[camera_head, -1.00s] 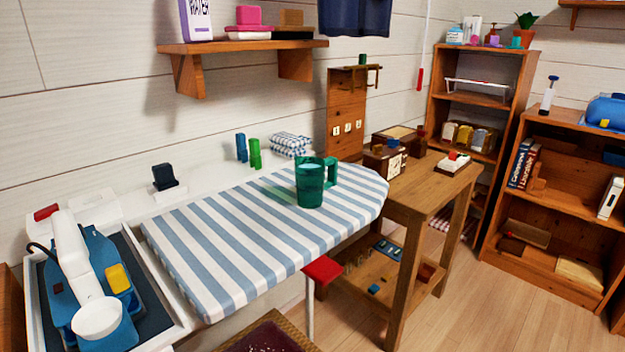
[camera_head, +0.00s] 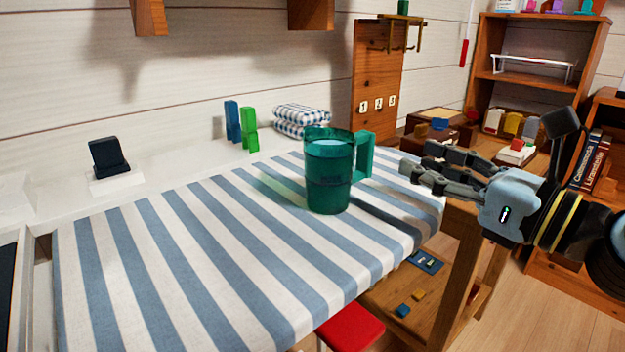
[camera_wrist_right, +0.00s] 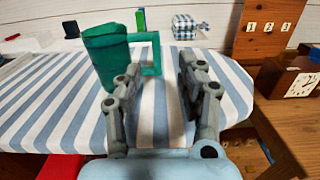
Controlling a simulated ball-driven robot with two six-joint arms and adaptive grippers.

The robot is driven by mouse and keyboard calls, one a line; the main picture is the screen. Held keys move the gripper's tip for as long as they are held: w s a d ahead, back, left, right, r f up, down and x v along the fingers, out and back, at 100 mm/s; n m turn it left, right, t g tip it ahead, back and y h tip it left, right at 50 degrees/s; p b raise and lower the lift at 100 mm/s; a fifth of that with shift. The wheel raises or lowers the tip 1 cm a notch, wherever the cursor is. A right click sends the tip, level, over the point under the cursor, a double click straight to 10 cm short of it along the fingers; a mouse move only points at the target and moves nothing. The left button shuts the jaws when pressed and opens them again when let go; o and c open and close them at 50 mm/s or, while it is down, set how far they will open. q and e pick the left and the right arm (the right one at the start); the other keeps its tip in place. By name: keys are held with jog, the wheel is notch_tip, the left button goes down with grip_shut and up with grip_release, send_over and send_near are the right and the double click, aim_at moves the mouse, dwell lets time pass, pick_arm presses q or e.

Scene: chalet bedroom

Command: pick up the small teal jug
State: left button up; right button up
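The small teal jug (camera_head: 328,172) stands upright on the blue-and-white striped ironing board (camera_head: 190,260), its square handle (camera_head: 364,154) on the right side. My right gripper (camera_head: 415,167) comes in from the right, level with the jug and to the right of its handle, with a gap between. In the right wrist view the jug (camera_wrist_right: 106,58) is ahead and to the left. The right gripper's fingers (camera_wrist_right: 158,84) are spread, with only striped cloth showing between them; the left finger's tip is near the handle. My left gripper is not in view.
A folded checked cloth (camera_head: 302,120), green and blue blocks (camera_head: 249,130) and a black device on a stand (camera_head: 108,158) are behind the board. A wooden table (camera_head: 463,262) and shelves stand to the right. The board's front half is clear.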

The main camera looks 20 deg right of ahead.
aim_at(372, 157)
jog(key=shift+a+f+y, duration=0.2)
jog(key=shift+f+y, duration=0.1)
jog(key=shift+f, duration=0.45)
jog(key=shift+s+f+n+b, duration=0.2)
jog(key=shift+f+n+b, duration=0.05)
jog(key=shift+n+b, duration=0.1)
jog(key=p+x, duration=0.5)
jog(key=p, duration=0.1)
jog(key=shift+d+r, duration=0.1)
jog(key=shift+r, duration=0.05)
jog(key=shift+w+a, duration=0.2)
jog(key=shift+w, duration=0.05)
jog(key=p+x, duration=0.3)
jog(key=x, duration=0.1)
jog(key=shift+w+a, duration=0.1)
jog(key=shift+w, duration=0.4)
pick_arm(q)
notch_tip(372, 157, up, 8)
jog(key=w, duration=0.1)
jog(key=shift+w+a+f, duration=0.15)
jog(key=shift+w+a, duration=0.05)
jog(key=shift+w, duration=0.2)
pick_arm(e)
grip_shut()
